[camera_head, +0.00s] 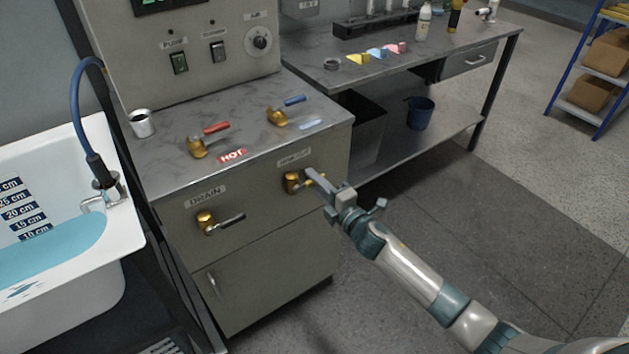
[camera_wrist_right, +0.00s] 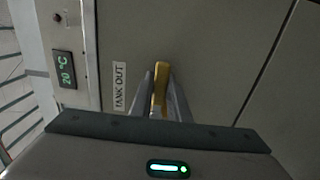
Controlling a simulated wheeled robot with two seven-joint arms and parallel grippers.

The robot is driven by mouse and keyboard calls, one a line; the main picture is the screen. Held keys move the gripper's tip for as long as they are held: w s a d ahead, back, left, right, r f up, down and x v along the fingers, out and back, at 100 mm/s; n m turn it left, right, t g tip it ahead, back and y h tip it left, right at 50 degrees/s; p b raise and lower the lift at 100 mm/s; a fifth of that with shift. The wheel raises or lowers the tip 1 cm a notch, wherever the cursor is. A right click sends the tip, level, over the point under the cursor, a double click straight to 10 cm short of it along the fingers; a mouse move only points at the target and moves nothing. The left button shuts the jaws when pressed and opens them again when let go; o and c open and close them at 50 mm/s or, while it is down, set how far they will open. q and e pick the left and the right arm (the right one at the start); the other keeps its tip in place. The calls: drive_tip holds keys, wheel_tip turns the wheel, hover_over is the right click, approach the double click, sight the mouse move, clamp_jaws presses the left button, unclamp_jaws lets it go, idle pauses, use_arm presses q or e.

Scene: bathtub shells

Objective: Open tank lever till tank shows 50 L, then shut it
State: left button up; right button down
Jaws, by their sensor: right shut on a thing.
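The tank lever's brass valve (camera_head: 291,182) sits on the front of the grey cabinet, under a small label (camera_head: 294,158). In the right wrist view that label reads TANK OUT (camera_wrist_right: 119,87). My right gripper (camera_head: 318,180) is shut on the lever. In the right wrist view the yellow lever (camera_wrist_right: 160,88) stands between the two fingers. The lever's handle is mostly hidden by the gripper in the head view. A green-lit display (camera_head: 168,3) is cut off at the top edge, so its reading cannot be made out. My left gripper is not in view.
The drain lever (camera_head: 222,222) is to the left on the same front. Red (camera_head: 209,133) and blue (camera_head: 288,107) levers and a metal cup (camera_head: 142,123) are on the cabinet top. A bathtub (camera_head: 110,262) with blue water stands left. Open floor lies right.

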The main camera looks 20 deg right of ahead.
idle(0.4)
drive_tip(key=c, duration=1.7)
unclamp_jaws()
drive_tip(key=shift+s, duration=0.1)
